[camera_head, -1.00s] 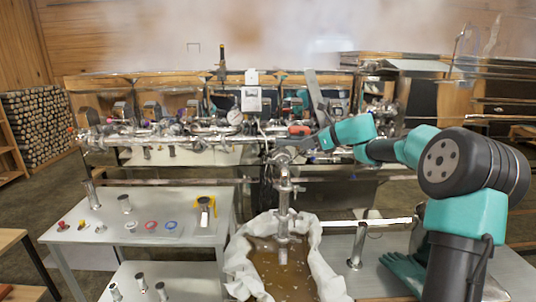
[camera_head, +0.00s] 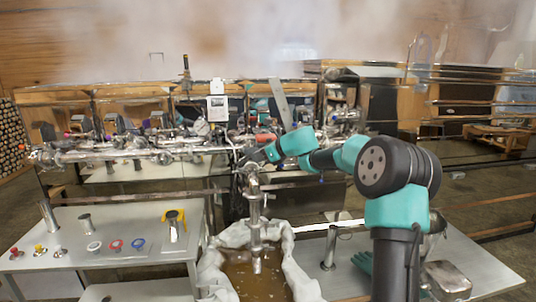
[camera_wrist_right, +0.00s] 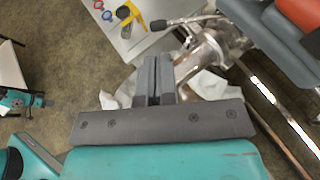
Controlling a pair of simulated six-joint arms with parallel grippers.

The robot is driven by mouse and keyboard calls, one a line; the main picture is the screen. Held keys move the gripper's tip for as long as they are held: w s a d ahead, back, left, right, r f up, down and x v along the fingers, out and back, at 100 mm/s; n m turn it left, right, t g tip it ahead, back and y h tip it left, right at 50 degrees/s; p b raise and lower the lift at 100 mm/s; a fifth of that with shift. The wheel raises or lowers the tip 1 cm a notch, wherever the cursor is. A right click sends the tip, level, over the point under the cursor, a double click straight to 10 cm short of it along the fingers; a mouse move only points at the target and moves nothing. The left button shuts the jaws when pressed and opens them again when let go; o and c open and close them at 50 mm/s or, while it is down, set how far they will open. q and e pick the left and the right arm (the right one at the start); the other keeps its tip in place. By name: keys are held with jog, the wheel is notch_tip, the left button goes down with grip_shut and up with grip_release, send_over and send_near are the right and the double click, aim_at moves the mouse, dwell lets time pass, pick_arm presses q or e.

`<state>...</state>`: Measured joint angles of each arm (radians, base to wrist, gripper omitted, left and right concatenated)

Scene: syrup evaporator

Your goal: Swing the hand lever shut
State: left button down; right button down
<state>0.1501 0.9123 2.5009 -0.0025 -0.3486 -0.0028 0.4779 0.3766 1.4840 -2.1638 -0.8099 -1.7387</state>
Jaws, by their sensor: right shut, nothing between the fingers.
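The hand lever (camera_wrist_right: 160,25) shows in the right wrist view as a thin steel rod with a black grip. It points left from a steel valve body (camera_wrist_right: 208,52). The same vertical steel pipe and valve (camera_head: 254,200) stands above the lined tub in the head view, where I cannot make out the lever clearly. My right gripper (camera_wrist_right: 153,60) is shut and empty, just below the lever in the wrist picture; I see no clear contact. It also shows in the head view (camera_head: 247,162) at the pipe's top. A small teal and dark part, probably my left gripper (camera_wrist_right: 42,101), shows at the left.
The tub (camera_head: 242,283) with white cloth and brown liquid stands below the pipe. A pale side table (camera_head: 110,230) at left holds coloured rings (camera_head: 116,245) and a yellow-handled tool (camera_head: 174,217). A steel pipe run (camera_head: 110,153) crosses behind. A teal glove (camera_head: 362,262) lies at right.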

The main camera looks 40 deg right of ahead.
jog(key=x, duration=0.6)
jog(key=shift+w+f, duration=0.15)
jog(key=shift+w, duration=0.15)
jog(key=shift+a, duration=0.1)
